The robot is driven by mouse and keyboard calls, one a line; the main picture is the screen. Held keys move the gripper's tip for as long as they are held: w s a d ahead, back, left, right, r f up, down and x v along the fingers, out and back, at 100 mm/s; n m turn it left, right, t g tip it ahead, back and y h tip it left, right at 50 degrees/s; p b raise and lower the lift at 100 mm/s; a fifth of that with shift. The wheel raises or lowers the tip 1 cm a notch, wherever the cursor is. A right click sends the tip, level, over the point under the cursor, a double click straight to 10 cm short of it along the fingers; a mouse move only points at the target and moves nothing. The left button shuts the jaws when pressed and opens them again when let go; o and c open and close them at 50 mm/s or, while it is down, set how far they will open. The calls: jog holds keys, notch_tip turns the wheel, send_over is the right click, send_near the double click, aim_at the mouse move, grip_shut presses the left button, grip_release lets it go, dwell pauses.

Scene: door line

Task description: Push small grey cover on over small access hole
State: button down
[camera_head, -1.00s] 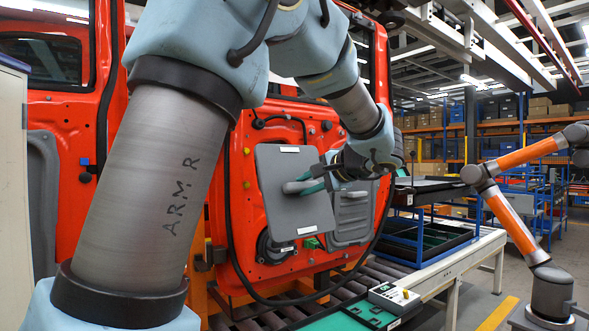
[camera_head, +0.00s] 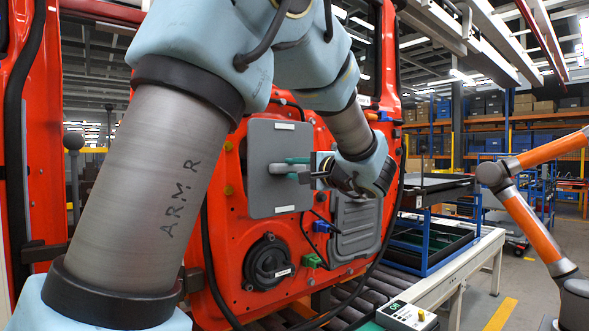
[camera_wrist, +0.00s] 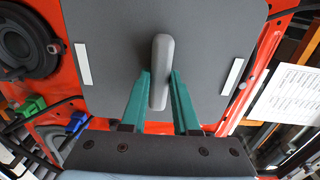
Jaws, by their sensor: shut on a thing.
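The small grey cover (camera_head: 265,186) is a flat grey panel with white label strips along two edges. It stands upright in front of the red door (camera_head: 222,245). My gripper (camera_head: 292,168) is shut on the handle at the middle of the cover. In the wrist view the green fingers (camera_wrist: 158,92) stand on both sides of the grey handle (camera_wrist: 160,75), and the cover (camera_wrist: 112,60) fills the upper middle. The cover hides the door area behind it, and I cannot see the small access hole. I cannot tell whether the cover touches the door.
A round black speaker (camera_head: 268,262) sits below the cover. Blue (camera_head: 322,226) and green (camera_head: 311,261) connectors hang on cables nearby. A larger ribbed grey panel (camera_head: 356,228) is at the right. An orange and grey arm (camera_head: 530,200) stands farther right.

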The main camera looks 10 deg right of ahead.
jog(key=shift+p+x, duration=0.6)
jog(key=shift+x, duration=1.75)
jog(key=shift+s+a+b, duration=0.1)
jog(key=shift+b, duration=0.45)
jog(key=shift+b+x, duration=0.6)
jog(key=shift+x, duration=0.4)
jog(key=c, duration=0.6)
grip_release()
jog(key=shift+b+v, duration=3.4)
jog(key=shift+v, duration=7.05)
